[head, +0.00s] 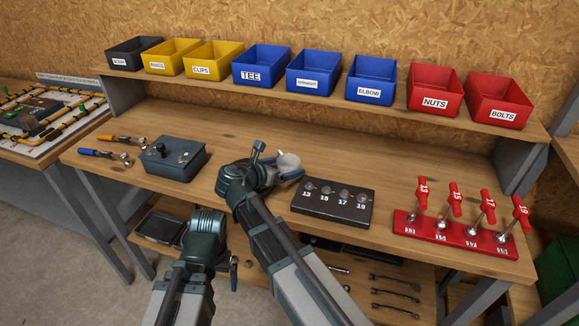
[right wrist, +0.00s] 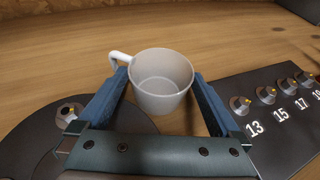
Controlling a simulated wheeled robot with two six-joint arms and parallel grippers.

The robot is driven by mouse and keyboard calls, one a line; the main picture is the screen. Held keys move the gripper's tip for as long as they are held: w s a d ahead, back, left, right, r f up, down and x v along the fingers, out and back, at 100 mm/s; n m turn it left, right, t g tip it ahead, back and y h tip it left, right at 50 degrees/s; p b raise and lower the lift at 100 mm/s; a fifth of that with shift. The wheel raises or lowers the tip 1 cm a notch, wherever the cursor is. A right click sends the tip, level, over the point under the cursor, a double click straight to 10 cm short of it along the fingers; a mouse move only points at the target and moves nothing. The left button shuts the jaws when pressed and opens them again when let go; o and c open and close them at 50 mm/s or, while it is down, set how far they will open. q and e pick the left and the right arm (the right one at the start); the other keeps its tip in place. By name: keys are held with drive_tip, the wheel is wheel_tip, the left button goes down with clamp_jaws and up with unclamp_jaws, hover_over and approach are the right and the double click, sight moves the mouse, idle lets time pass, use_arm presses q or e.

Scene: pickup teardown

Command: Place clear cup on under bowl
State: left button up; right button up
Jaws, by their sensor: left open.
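The cup (head: 288,160) is a pale, greyish-white cup with a handle, upright at the workbench's middle. It also shows in the right wrist view (right wrist: 163,85), handle to the left. My right gripper (head: 280,169) has a blue finger on each side of it; whether the fingers press on it is unclear. A dark, round, flat piece (right wrist: 30,125) with a metal knob lies left of the cup, partly hidden by my gripper. I see nothing clearly recognisable as a bowl. My left gripper (head: 207,222) is low, in front of the bench edge, away from the cup; its fingers are largely hidden.
A dark socket block (head: 333,203) marked 13 to 19 stands right of the cup. A red tool rack (head: 455,236) is further right. A grey-blue box (head: 174,160) and screwdriver-like tools (head: 108,155) are left. Labelled bins (head: 318,72) line the back shelf. Bare wood lies behind the cup.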

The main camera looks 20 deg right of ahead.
drive_tip(key=c, duration=1.2)
